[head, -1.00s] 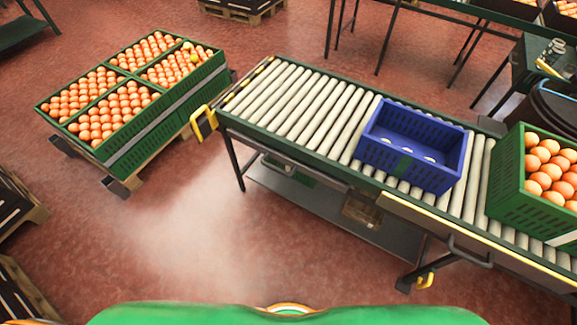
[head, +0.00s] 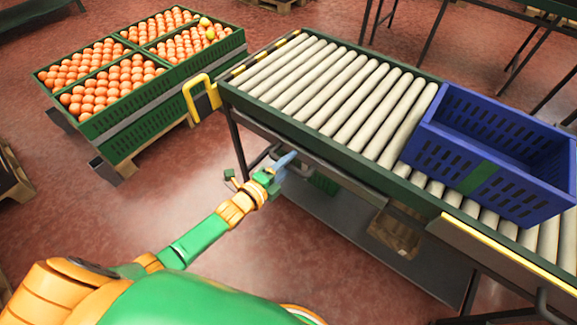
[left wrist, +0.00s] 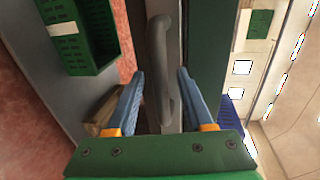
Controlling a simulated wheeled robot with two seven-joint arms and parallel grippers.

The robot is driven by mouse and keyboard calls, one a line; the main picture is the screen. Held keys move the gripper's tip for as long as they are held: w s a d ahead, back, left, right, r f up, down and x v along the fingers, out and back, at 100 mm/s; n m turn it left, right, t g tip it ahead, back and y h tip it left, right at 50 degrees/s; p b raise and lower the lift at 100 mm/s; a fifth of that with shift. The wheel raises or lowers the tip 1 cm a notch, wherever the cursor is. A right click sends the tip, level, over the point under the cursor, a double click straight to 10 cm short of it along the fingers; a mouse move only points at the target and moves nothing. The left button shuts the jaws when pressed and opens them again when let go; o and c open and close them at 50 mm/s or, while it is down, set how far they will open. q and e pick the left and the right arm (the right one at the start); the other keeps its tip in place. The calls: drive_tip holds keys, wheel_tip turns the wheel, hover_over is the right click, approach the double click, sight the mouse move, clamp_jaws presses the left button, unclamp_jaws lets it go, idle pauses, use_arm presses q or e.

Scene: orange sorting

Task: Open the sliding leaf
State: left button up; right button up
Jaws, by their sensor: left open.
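A grey bar handle (left wrist: 157,50) runs lengthwise in the left wrist view, beside a dark green rail. In the head view the handle (head: 262,154) shows at the conveyor's near side, under its left end. A grey strip (head: 340,174) lies along that side; I cannot tell clearly whether it is the sliding leaf. My left gripper (head: 284,163) is at the handle. In the left wrist view its blue fingers (left wrist: 160,74) are open, one on each side of the handle, with visible gaps. My right gripper is not in view.
The roller conveyor (head: 335,88) carries a blue crate (head: 515,192) at right. A yellow bracket (head: 200,94) juts from its left end. Green crates of oranges (head: 150,113) stand on a pallet at left. A lower shelf (head: 350,232) holds a small box (head: 397,236).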

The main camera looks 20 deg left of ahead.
use_arm(q)
drive_tip(key=shift+r, duration=0.1)
clamp_jaws()
idle(1.3)
